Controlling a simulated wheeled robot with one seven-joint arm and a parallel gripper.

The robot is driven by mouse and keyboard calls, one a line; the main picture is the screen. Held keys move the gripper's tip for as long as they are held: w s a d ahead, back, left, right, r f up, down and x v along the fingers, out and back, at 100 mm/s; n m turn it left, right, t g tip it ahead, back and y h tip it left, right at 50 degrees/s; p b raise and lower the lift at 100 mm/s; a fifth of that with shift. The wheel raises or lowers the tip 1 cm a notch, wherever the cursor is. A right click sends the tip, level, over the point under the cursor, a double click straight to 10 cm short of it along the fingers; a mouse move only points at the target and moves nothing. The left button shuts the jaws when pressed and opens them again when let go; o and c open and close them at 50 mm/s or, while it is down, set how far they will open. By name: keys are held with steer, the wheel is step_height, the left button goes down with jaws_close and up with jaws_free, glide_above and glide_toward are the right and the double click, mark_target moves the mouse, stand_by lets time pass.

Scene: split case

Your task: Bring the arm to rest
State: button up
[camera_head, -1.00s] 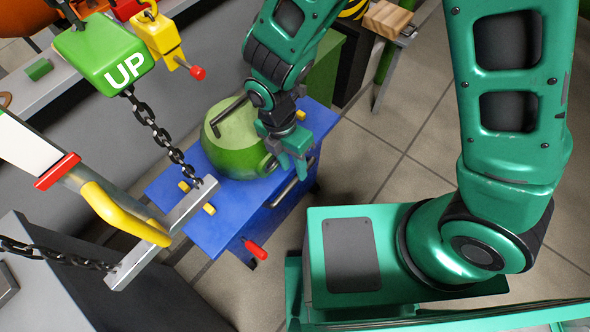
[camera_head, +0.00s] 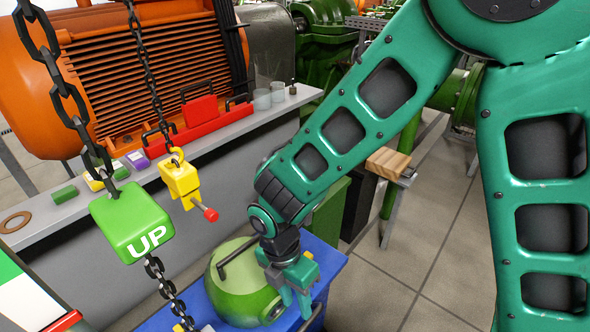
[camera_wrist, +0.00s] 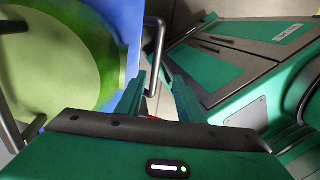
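My green arm (camera_head: 340,135) reaches from the upper right down to the left in the head view. My gripper (camera_head: 297,302) points down beside the right side of the green split case (camera_head: 235,275), above the blue cart (camera_head: 325,262). In the wrist view my gripper (camera_wrist: 157,85) has its two fingers apart. A metal handle bar (camera_wrist: 155,40) shows between and beyond them; no object is clearly held. The case's green rim (camera_wrist: 100,50) fills the left of the wrist view.
A green hoist block marked UP (camera_head: 132,222) hangs on a chain at left, near a yellow hook block (camera_head: 182,182). A grey bench (camera_head: 262,125) with small parts runs behind. A wooden block (camera_head: 388,162) stands right of the arm. Tiled floor (camera_head: 430,250) is open at right.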

steer(key=w+d+r+m, duration=0.4)
steer(key=d+r+m, duration=0.25)
steer(key=d, duration=0.45)
steer(key=w+d+r+m, duration=0.3)
steer(key=d+r+m, duration=0.2)
steer(key=d+m, duration=0.45)
steer(key=s+d+r+m+y, duration=0.1)
steer(key=s+d+r+m, duration=0.2)
steer(key=s+d+m, duration=0.4)
steer(key=s+d+r+m+t, duration=0.1)
steer(key=s+d+r+m, duration=0.3)
steer(key=d+m, duration=0.7)
steer(key=s+d, duration=0.2)
steer(key=shift+s+r+y, duration=0.2)
steer(key=shift+s+y, duration=0.15)
steer(key=shift+y, duration=0.05)
steer(key=shift+w+d+f, duration=0.1)
steer(key=shift+w+f, duration=0.15)
steer(key=shift+w, duration=0.4)
